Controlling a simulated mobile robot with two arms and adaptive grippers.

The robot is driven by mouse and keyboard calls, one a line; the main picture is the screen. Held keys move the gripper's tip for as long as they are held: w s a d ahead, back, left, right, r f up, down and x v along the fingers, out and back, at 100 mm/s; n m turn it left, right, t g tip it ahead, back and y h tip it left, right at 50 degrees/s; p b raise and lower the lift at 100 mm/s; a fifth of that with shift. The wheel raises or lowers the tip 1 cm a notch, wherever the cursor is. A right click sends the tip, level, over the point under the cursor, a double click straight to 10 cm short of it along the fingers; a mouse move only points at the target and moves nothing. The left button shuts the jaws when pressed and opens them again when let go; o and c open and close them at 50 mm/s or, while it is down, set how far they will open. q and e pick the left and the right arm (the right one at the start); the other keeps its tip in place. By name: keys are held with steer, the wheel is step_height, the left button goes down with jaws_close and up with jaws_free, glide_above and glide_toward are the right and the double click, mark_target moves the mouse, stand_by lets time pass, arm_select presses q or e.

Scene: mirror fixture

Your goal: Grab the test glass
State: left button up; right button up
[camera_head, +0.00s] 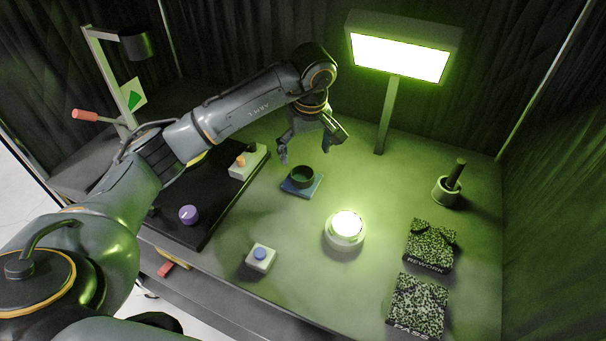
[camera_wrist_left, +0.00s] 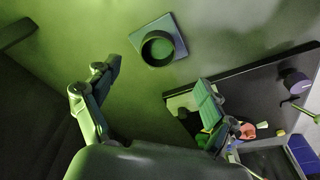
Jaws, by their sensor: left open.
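A dark round ring or shallow cup (camera_head: 302,174) sits on a small blue square pad (camera_head: 314,190) near the middle of the table; it may hold the test glass, but I cannot make out a separate glass. In the left wrist view the round piece (camera_wrist_left: 158,48) and its pad (camera_wrist_left: 178,56) lie beyond the fingertips. My left gripper (camera_head: 312,147) is open and empty, above the table just behind the round piece and apart from it. The left gripper's spread fingers also show in the left wrist view (camera_wrist_left: 158,78). My right gripper is not in view.
A lit panel lamp (camera_head: 398,57) stands at the back. A glowing round light (camera_head: 345,229) and a blue-button box (camera_head: 261,257) are in front. Patterned boxes (camera_head: 429,246) and a pot with a handle (camera_head: 446,190) are right. A black tray (camera_head: 198,226) with a purple knob (camera_head: 188,215) is left.

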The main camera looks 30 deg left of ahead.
arm_select(q)
glide_above(302, 173)
steer(key=d, duration=0.1)
steer(key=f, duration=0.2)
steer(key=s+f, duration=0.1)
steer(key=f, duration=0.1)
steer(key=shift+d+f+p, duration=0.1)
steer(key=shift+p, duration=0.25)
steer(key=shift+w+f+p, duration=0.1)
steer(key=shift+f+p, duration=0.15)
steer(key=shift+p, duration=0.05)
steer(key=f, duration=0.1)
steer(key=f+p, duration=0.1)
steer(key=a+f, duration=0.1)
steer(key=shift+w+f+p, duration=0.25)
steer(key=shift+p, duration=0.1)
steer(key=shift+w+f, duration=0.15)
steer(key=shift+f, duration=0.3)
steer(key=c, duration=1.4)
steer(key=shift+r, duration=0.1)
